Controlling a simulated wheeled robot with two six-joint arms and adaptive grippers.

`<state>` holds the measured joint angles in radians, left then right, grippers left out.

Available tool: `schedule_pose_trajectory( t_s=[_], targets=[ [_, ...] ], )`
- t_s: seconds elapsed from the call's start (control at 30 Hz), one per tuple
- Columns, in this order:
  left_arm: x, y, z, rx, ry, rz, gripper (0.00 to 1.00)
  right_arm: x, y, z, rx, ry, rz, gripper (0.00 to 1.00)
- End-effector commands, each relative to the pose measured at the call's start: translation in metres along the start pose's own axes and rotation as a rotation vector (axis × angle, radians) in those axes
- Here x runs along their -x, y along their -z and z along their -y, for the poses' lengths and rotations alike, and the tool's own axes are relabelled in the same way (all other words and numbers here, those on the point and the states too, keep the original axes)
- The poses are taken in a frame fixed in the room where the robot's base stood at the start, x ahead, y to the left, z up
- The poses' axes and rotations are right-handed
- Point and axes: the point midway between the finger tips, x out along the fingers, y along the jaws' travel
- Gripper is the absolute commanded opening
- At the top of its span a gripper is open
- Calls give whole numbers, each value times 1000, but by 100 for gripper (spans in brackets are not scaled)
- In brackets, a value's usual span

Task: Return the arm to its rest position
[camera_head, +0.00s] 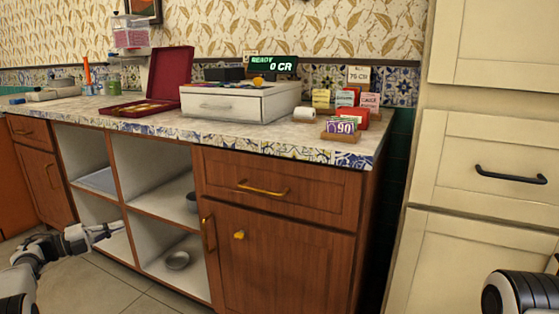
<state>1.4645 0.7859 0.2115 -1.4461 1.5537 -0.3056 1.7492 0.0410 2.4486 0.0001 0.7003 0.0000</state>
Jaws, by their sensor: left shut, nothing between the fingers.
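My left gripper (106,229) is at the lower left, in front of the open shelves of the wooden counter (283,220). It is shut and holds nothing. Its arm comes in from the lower left edge, bent low over the floor. At the lower right edge a dark and white part of my right arm shows. My right gripper is not in view.
A white cash drawer (240,104), an open red case (160,85) and a card holder (341,131) stand on the counter. Cream cabinets (480,170) rise at right. Tiled floor (85,290) lies in front.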

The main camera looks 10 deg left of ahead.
Motion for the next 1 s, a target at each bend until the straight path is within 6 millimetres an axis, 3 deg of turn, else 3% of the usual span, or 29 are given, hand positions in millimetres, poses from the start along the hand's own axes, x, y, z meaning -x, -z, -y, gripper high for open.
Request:
schedule_pose_trajectory(
  t_s=[0.17, 0.37, 0.47, 0.57, 0.67, 0.77, 0.83, 0.9, 1.0],
  targets=[
    [-50, 20, -6, 71, 35, -61, 0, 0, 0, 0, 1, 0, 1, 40],
    [-122, 56, -28, 266, 114, -101, 0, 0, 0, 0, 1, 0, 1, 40],
    [-165, 83, -50, 432, 149, -86, 0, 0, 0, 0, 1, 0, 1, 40],
    [-208, 123, -86, 662, 155, -28, 0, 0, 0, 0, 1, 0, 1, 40],
    [-238, 180, -140, 948, 100, 98, 0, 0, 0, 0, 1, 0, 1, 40],
    [-237, 247, -202, 1214, -21, 288, 0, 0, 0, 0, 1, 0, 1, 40],
    [-218, 295, -241, 1363, -126, 440, 0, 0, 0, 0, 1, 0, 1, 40],
    [-186, 341, -273, 1480, -240, 603, 0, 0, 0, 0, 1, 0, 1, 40],
    [-128, 401, -304, 1598, -397, 845, 0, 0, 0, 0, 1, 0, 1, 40]
  ],
)
